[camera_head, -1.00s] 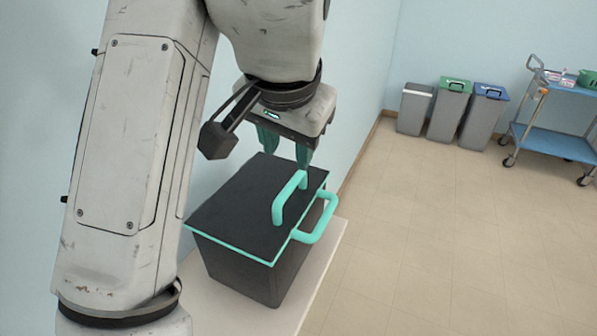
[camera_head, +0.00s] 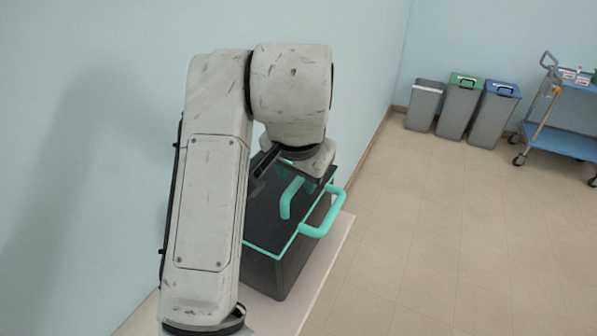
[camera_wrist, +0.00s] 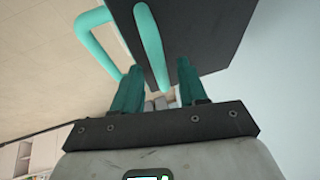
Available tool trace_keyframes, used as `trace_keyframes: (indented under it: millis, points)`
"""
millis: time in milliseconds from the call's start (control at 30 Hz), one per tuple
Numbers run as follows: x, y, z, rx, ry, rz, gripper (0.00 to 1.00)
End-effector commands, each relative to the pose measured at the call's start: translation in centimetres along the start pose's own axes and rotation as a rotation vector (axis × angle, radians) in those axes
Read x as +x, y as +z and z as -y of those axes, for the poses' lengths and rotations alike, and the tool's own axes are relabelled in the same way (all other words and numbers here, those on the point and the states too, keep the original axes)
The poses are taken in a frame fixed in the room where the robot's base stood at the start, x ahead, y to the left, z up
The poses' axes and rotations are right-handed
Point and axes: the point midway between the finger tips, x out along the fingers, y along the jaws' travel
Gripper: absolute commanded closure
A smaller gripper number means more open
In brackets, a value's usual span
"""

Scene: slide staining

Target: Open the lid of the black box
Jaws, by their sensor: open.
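The black box (camera_head: 272,272) stands on a pale surface beside the wall, its flat black lid (camera_head: 262,222) closed. The lid has a teal edge and a teal handle (camera_head: 286,202) on top. A second teal handle (camera_head: 325,219) juts from the box's right side. In the wrist view the lid handle (camera_wrist: 150,45) extends down toward the space between my fingers, with the side handle (camera_wrist: 92,40) to its left. My gripper (camera_wrist: 158,82) is open, its teal fingers apart and empty.
The light blue wall (camera_head: 90,90) is close behind and left of the box. Grey bins (camera_head: 460,108) stand along the far wall, near a blue trolley (camera_head: 565,140). The tiled floor (camera_head: 440,240) on the right is clear.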

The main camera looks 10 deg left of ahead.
Motion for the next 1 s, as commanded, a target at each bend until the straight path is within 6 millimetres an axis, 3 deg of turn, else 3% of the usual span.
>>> trace_keyframes:
  millis: [100,533,1000]
  points:
    - [0.00,0.01,0.00,0.000,0.000,0.000,0.58]
    - [-0.04,0.00,-0.01,0.000,0.000,0.000,0.99]
    - [-0.07,-0.02,0.00,0.000,0.000,0.000,1.00]
